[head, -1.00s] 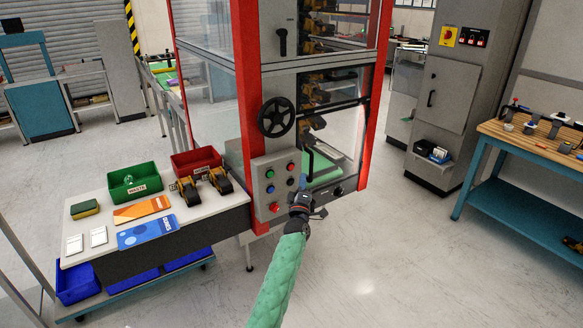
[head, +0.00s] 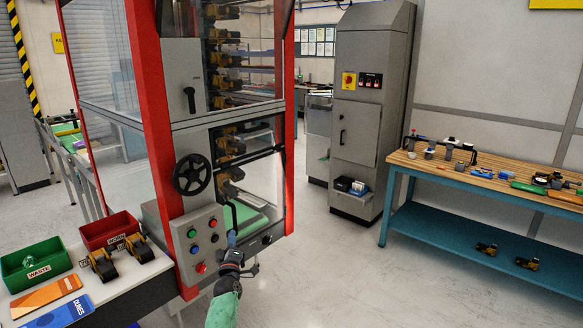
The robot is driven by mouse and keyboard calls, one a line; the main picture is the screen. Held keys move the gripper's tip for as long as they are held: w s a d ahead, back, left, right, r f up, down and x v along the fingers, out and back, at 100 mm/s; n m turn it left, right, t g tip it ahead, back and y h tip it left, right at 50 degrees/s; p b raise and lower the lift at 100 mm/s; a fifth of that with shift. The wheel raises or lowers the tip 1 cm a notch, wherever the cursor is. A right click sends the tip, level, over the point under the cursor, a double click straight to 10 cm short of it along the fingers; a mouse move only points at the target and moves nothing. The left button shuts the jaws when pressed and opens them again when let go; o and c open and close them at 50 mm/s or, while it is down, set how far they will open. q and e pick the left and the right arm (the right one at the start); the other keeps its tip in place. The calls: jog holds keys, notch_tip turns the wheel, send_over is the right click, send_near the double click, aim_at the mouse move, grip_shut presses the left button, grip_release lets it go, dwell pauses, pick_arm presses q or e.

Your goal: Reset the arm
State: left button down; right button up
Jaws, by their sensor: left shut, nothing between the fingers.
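My left gripper (head: 232,239) shows in the head view at the lower middle, at the end of my arm in its green sleeve. It is shut and empty, close in front of the machine's button panel (head: 201,242), to the right of the red button (head: 201,268). I cannot tell whether it touches the machine. The machine has a red frame (head: 150,150), a black handwheel (head: 192,175) and clear panels with several grippers stacked inside. My right gripper is not in view.
A side table at the lower left holds a green waste bin (head: 35,268), a red bin (head: 108,229) and black-and-yellow grippers (head: 122,255). A grey cabinet (head: 358,130) stands behind. A workbench (head: 455,181) with tools is at the right. The floor between (head: 350,265) is clear.

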pick_arm(q)
jog(key=d+f+m+g+h, duration=0.35)
jog(key=f+m, duration=0.25)
jog(key=f, duration=0.2)
jog(key=d+f+m+g+h, duration=0.2)
jog(key=d+f+m+g, duration=0.25)
jog(key=f, duration=0.25)
jog(key=s+f+m+g+y, duration=0.15)
jog(key=s+f+g, duration=0.25)
jog(key=s+f, duration=1.05)
jog(key=s+f+m+g, duration=0.3)
jog(key=s+f, duration=0.9)
jog(key=f, duration=0.6)
jog(key=s+f+g, duration=0.1)
jog(key=s+f, duration=0.5)
jog(key=s, duration=0.7)
jog(key=s+a+f+g+b, duration=0.1)
jog(key=s+f, duration=0.5)
jog(key=s, duration=0.8)
jog(key=s+a+f+m+g, duration=0.1)
jog(key=s+f+g, duration=0.2)
jog(key=s+f, duration=0.4)
jog(key=s, duration=0.7)
jog(key=shift+y, duration=0.3)
